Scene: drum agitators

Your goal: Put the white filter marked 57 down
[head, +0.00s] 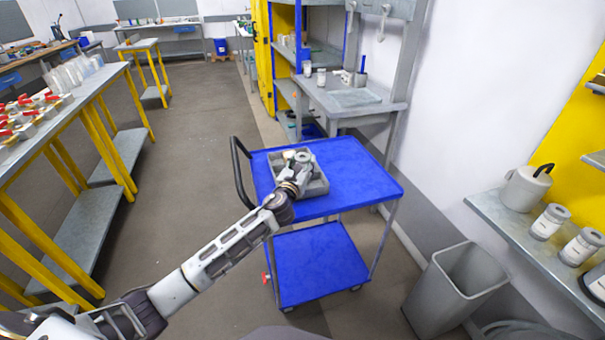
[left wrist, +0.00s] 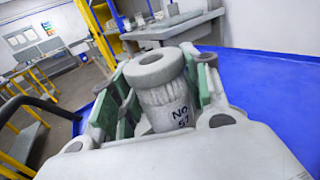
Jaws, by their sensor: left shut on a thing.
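The white filter (left wrist: 165,105) marked "NO 57" shows in the left wrist view, upright between the green-padded fingers of my left gripper (left wrist: 160,88). The gripper is shut on it. In the head view my left gripper (head: 296,160) is over a grey tray (head: 318,186) on the blue cart's top shelf (head: 362,180). The gripper and wrist hide much of the tray. I cannot tell whether the filter touches the tray. My right gripper is not in view.
The cart has a lower blue shelf (head: 318,262). A grey bin (head: 455,288) stands right of the cart. A wall shelf (head: 520,235) holds white canisters. A long table (head: 60,115) stands at left. The top shelf's right side is clear.

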